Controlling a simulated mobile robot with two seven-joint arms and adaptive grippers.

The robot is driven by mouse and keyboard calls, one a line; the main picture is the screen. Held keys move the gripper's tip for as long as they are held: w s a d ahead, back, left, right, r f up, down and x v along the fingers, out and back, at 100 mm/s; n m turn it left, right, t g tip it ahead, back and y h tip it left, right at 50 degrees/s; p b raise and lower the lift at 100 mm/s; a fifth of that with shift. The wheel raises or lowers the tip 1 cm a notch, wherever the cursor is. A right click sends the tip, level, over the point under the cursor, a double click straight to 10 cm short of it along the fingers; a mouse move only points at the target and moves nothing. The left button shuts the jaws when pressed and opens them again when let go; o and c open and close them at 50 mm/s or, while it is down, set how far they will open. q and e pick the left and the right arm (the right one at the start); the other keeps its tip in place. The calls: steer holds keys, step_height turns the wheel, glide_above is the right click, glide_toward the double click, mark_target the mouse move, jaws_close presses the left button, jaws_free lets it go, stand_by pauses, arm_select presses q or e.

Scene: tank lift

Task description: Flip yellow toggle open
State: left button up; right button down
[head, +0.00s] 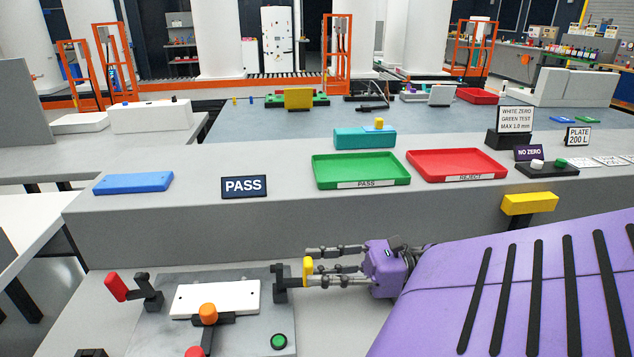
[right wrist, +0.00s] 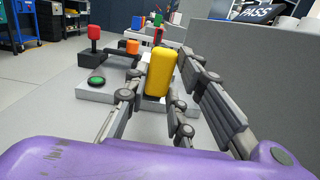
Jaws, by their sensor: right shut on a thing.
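The yellow toggle (head: 308,271) is a short upright handle on a black bracket (head: 281,283) at the right side of a grey fixture plate (head: 240,333). My right gripper (head: 314,266) reaches in from the right and is shut on the yellow toggle, with fingers on either side of it. In the right wrist view the yellow toggle (right wrist: 160,73) stands upright between the grey fingers (right wrist: 158,98). My left gripper is not in view.
The fixture holds a white plate (head: 215,299), an orange-tipped clamp (head: 208,313), a red-handled toggle (head: 117,287) and a green button (head: 279,341). Behind it, a raised grey bench (head: 290,225) carries a green tray (head: 361,170) and a red tray (head: 457,165).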

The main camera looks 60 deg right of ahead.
steer(key=shift+w+r, duration=0.1)
steer(key=c, duration=1.5)
jaws_free()
step_height(320, 180, up, 10)
steer(key=shift+a, duration=0.1)
